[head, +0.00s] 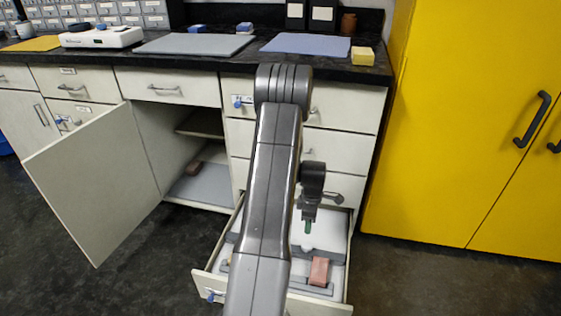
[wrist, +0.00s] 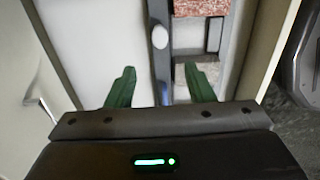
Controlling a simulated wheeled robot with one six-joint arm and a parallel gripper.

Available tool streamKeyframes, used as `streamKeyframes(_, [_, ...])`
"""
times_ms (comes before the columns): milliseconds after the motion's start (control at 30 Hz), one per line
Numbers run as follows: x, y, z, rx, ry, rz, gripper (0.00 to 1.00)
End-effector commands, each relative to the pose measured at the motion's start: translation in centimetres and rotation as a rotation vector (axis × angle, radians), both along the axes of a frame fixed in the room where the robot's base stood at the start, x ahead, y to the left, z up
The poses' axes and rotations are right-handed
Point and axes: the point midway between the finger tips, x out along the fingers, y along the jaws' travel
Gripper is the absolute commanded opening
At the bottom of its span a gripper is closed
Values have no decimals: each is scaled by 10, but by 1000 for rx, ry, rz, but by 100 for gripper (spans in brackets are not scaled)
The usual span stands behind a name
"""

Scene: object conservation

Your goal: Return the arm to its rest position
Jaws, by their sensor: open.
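My gripper (wrist: 160,88) is open, with its two green fingers apart and nothing held between them in the wrist view. In the head view my gripper (head: 308,227) points down over the open bottom drawer (head: 334,222). My arm reaches forward across the picture and hides part of the drawer and the cabinet front. Inside the drawer a reddish block (head: 319,271) lies near the front right, and it also shows at the top of the wrist view (wrist: 199,7).
The counter (head: 350,72) holds mats, a white device (head: 101,36) and a yellow block (head: 362,56). A yellow cabinet (head: 450,130) stands at the right. Dark floor is clear at front left.

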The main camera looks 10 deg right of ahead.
Motion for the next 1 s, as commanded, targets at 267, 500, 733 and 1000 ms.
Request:
streamKeyframes(267, [-1, 0, -52, 1, 3, 0, 48])
streamKeyframes(500, [-1, 0, -98, 1, 2, -1, 48])
streamKeyframes(733, [0, 0, -126, 0, 0, -1, 48])
streamKeyframes(1000, [0, 0, -132, 0, 0, -10, 48])
